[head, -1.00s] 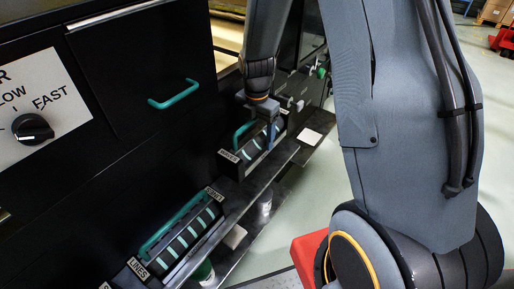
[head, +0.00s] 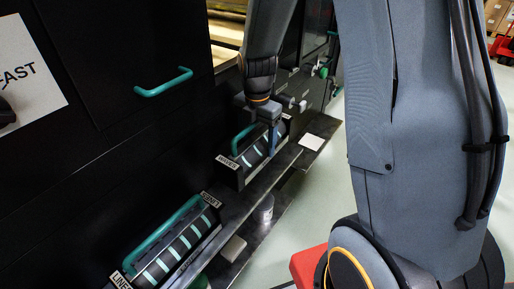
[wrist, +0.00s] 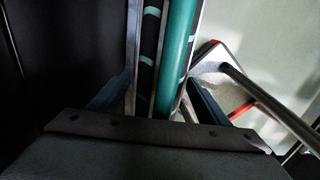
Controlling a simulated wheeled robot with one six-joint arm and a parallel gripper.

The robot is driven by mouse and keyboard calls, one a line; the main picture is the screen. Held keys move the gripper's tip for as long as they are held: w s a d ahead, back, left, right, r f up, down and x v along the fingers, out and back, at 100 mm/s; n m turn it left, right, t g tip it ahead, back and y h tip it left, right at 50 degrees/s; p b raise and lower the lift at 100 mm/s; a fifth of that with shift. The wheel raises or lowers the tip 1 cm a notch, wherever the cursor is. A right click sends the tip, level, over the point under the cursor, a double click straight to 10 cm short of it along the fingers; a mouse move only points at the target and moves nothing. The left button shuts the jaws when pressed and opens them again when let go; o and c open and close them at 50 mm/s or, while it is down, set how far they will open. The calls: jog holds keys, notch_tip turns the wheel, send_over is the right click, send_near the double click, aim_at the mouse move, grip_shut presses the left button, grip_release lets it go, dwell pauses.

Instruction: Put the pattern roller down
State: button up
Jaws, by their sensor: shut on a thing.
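The pattern roller (head: 255,157) is black with pale teal stripes and has a teal bar handle. It lies in or just over a dark holder with a white end label (head: 227,162), on the ledge along the black machine; I cannot tell if it is fully seated. My gripper (head: 271,138) comes down on it from above, shut on it. In the wrist view the teal bar (wrist: 176,50) and striped roller run between the blue fingers (wrist: 157,98). The palm hides their lower ends.
A second striped roller (head: 170,247) with a teal handle sits in a nearer holder. A teal drawer handle (head: 163,82) sticks out of the machine front. White pads (head: 311,142) lie on the ledge (head: 262,190).

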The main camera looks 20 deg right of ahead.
aim_at(257, 135)
jog(key=shift+f, duration=3.55)
jog(key=shift+f, duration=0.1)
jog(key=o, duration=2.1)
notch_tip(257, 135, up, 11)
jog(key=shift+r, duration=0.15)
jog(key=shift+s+r, duration=0.1)
jog(key=shift+r, duration=0.35)
jog(key=shift+s+d+r+m, duration=0.1)
jog(key=shift+s+r+m, duration=0.35)
jog(key=shift+s+m, duration=3.1)
jog(key=shift+s+d+r+m, duration=0.1)
jog(key=shift+s+r+m, duration=0.35)
jog(key=shift+s+m, duration=3.1)
jog(key=shift+s+d+r+m, duration=0.1)
jog(key=shift+s+r+m, duration=0.85)
jog(key=shift+m, duration=4.75)
